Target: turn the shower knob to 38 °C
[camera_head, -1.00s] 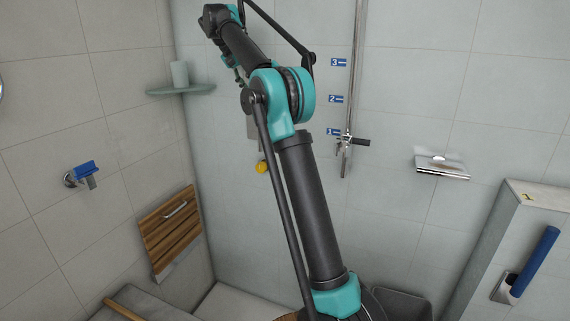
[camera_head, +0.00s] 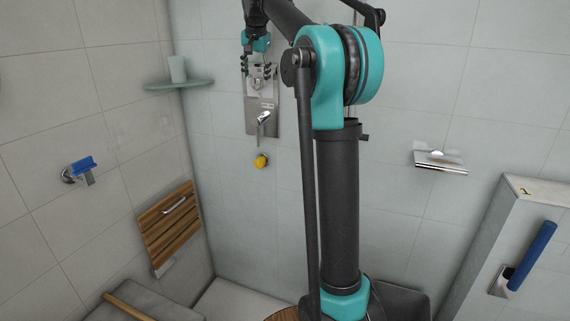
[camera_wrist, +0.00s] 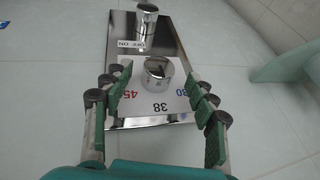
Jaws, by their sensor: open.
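The shower panel (camera_head: 262,128) is a shiny metal plate on the back wall; it also shows in the wrist view (camera_wrist: 118,45). The shower knob (camera_wrist: 158,72) is a round chrome knob on a white dial (camera_wrist: 180,98) marked 45 in red, 38 in black and a blue number at the right. I cannot tell which mark the knob points to. My gripper (camera_wrist: 158,82) is open, its green-padded fingers on either side of the knob, with gaps visible. In the head view my gripper (camera_head: 257,68) covers the panel's upper part.
A second chrome control (camera_wrist: 147,18) with an OFF/ON label is on the same plate, below the dial in the head view (camera_head: 263,118).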

